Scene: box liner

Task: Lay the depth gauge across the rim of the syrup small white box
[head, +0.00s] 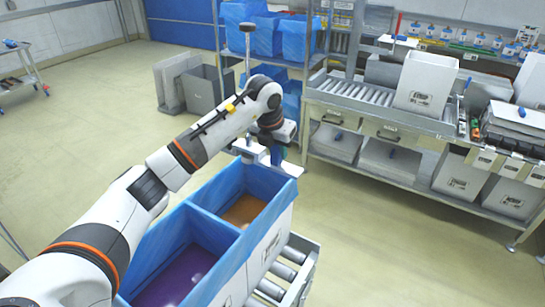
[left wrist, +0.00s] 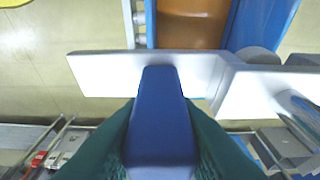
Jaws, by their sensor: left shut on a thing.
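The depth gauge has a white crossbar (head: 287,167) with a blue grip block (left wrist: 162,115) and what seems to be its upright metal rod (head: 248,48). My left gripper (head: 277,153) is shut on the blue block; its dark green fingers (left wrist: 160,140) flank it in the left wrist view. The crossbar shows above the far end of the syrup box (head: 282,225), a white box with a blue liner and amber contents (head: 244,210). I cannot tell whether the bar touches the rim. My right gripper is out of view.
A second blue-lined box with purple contents (head: 178,277) stands directly in front of the syrup box. A roller conveyor (head: 283,272) runs along their right side. A workbench (head: 380,122) with white bins is at the right; a shelf (head: 310,60) with blue-lined bins stands behind.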

